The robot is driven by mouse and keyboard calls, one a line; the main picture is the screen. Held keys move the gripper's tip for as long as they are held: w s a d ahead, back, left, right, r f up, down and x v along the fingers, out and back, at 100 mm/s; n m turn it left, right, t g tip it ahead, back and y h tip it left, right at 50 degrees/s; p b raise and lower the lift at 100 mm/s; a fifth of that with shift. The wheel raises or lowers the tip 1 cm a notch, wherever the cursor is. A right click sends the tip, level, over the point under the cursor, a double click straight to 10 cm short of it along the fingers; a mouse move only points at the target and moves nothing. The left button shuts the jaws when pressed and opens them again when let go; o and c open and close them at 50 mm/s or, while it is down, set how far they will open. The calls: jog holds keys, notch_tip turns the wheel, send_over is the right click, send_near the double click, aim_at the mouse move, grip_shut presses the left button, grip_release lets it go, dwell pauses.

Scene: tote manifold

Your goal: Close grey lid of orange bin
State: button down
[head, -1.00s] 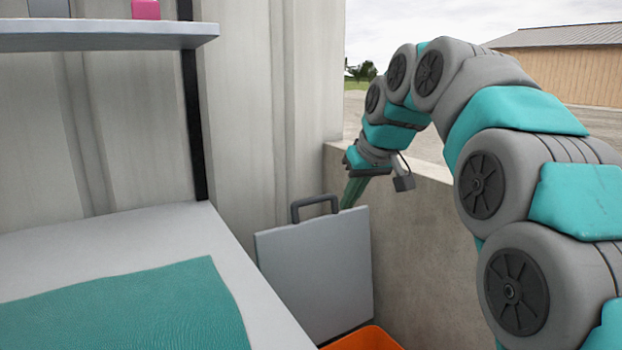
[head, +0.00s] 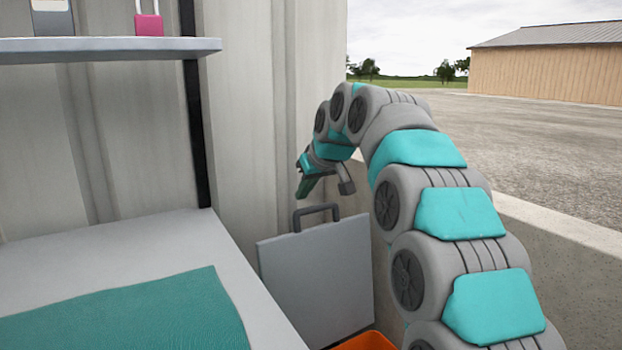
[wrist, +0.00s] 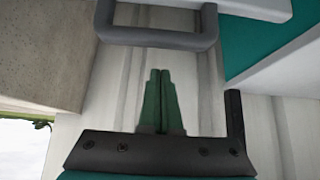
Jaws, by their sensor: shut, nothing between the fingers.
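The grey lid (head: 314,278) stands open, nearly upright, at the back of the orange bin (head: 367,341). Only a small part of the bin's orange rim shows at the bottom of the head view. The lid's dark handle (head: 316,209) is on its top edge; it also shows in the wrist view (wrist: 158,39). My gripper (head: 302,195) is above and slightly left of the handle in the head view, apart from it. In the wrist view my gripper's green fingers (wrist: 159,74) are together and empty, pointing toward the handle with a gap between.
A grey table (head: 140,235) with a teal mat (head: 130,315) is at the left. A shelf (head: 110,47) with a pink padlock (head: 149,22) is above it. A low concrete wall (head: 560,240) runs along the right, and a corrugated wall (head: 270,130) stands behind.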

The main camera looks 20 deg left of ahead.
jog(key=shift+s+d+f, duration=0.3)
jog(key=shift+s+d, duration=0.25)
jog(key=shift+d, duration=0.1)
jog(key=shift+s+d+f, duration=0.25)
jog(key=shift+s+d, duration=0.3)
jog(key=shift+d, duration=0.05)
